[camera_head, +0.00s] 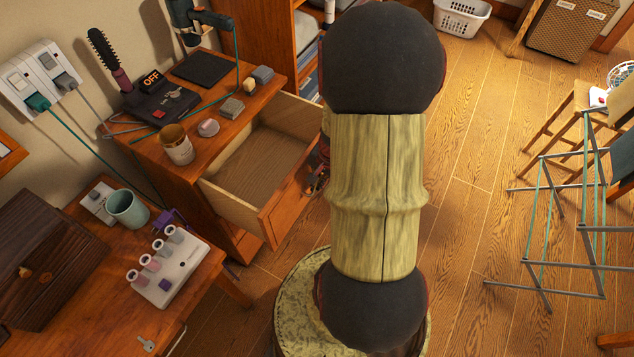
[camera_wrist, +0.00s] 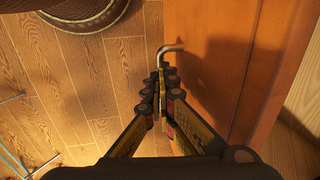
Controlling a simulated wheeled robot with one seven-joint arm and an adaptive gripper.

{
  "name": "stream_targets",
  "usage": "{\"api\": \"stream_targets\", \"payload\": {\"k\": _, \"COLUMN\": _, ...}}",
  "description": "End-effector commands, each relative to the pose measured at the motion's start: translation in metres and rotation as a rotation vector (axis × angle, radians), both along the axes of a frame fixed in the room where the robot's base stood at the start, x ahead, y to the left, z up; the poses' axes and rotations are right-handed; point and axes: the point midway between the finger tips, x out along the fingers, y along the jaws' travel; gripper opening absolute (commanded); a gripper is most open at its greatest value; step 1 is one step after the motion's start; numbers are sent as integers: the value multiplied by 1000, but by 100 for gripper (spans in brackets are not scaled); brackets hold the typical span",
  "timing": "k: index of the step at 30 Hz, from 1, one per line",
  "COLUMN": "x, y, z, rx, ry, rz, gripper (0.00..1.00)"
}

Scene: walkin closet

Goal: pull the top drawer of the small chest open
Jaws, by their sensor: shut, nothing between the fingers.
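The small wooden chest (camera_head: 228,232) stands against the wall at the left in the head view. Its top drawer (camera_head: 288,213) is pulled well out, and its bare inside shows. In the wrist view the orange-brown drawer front (camera_wrist: 215,75) fills the right half, with a bent metal handle (camera_wrist: 172,48) on it. My gripper (camera_wrist: 163,80) is shut and empty, its fingertips close beside the handle. I cannot tell whether they touch it. In the head view my arm hides most of the gripper; a small part shows by the drawer front.
A table (camera_head: 70,295) with a dark wooden box (camera_head: 45,260) is at the lower left. A drying rack (camera_head: 565,230) stands at the right. Wooden floor (camera_head: 465,200) between is clear.

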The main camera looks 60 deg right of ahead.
Motion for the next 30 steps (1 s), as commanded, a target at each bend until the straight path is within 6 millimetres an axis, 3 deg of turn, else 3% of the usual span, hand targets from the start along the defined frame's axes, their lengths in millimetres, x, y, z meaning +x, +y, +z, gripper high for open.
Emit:
{"api": "stream_targets", "payload": {"k": 1, "x": -4, "y": 6, "z": -7, "rx": 12, "ry": 10, "rz": 2, "gripper": 0}}
{"api": "stream_targets", "payload": {"k": 15, "x": -3, "y": 5, "z": -6, "rx": 12, "ry": 9, "rz": 2, "gripper": 26}}
{"api": "stream_targets", "payload": {"k": 25, "x": -2, "y": 2, "z": 1, "rx": 4, "ry": 3, "rz": 1, "gripper": 26}}
{"api": "stream_targets", "payload": {"k": 30, "x": -6, "y": 0, "z": 24, "rx": 1, "ry": 1, "rz": 0, "gripper": 26}}
